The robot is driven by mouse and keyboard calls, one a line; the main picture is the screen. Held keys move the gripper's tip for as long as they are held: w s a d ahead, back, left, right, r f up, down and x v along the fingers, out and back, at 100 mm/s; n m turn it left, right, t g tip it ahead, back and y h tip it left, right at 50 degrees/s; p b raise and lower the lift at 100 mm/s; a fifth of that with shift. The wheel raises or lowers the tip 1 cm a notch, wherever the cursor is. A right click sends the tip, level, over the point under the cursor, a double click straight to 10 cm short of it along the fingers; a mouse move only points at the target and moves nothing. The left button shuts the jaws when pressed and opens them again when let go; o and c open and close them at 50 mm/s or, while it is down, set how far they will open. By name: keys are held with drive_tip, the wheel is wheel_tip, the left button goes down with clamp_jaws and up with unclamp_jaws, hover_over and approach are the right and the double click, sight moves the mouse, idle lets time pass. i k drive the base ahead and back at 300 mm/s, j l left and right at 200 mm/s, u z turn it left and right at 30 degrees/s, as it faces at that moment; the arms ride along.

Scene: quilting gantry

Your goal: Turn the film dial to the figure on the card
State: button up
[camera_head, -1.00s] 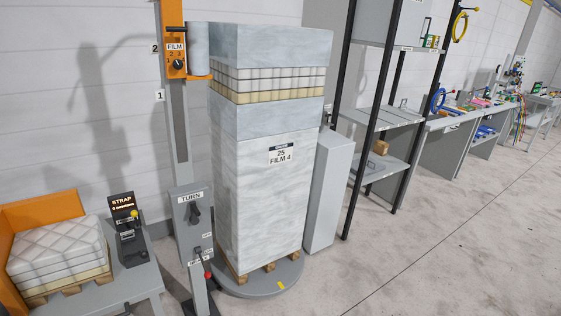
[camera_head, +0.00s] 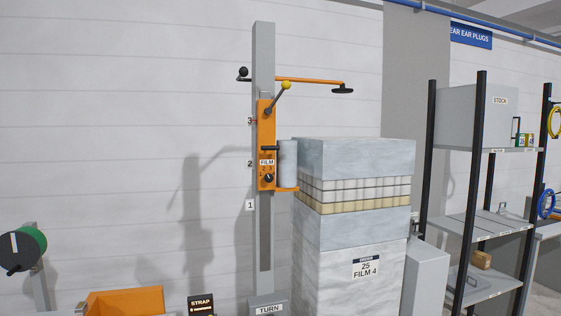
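The film dial (camera_head: 268,178) is a small dark knob below the FILM label on the orange carriage (camera_head: 266,140). The carriage sits on a grey mast (camera_head: 264,50) with height marks 1, 2 and 3 beside it. The dial's figures and pointer are too small to read now. The card (camera_head: 366,267) on the wrapped pallet load (camera_head: 325,245) reads 25 and FILM 4. A white film roll (camera_head: 288,163) stands beside the carriage, between it and the load. My gripper is in no view.
An orange arm with a black disc (camera_head: 342,90) reaches over the load from the mast. A yellow-knobbed lever (camera_head: 285,86) sticks out above the carriage. A rack (camera_head: 480,185) stands at right. A STRAP box (camera_head: 201,305) and green reel (camera_head: 27,248) are lower left.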

sight(269, 177)
drive_tip(key=i+l, duration=0.25)
drive_tip(key=i, duration=0.25)
drive_tip(key=i+l, duration=0.2)
drive_tip(key=i, duration=0.3)
drive_tip(key=i+l, duration=0.25)
drive_tip(key=i, duration=0.25)
drive_tip(key=i+l, duration=0.25)
drive_tip(key=i, duration=0.25)
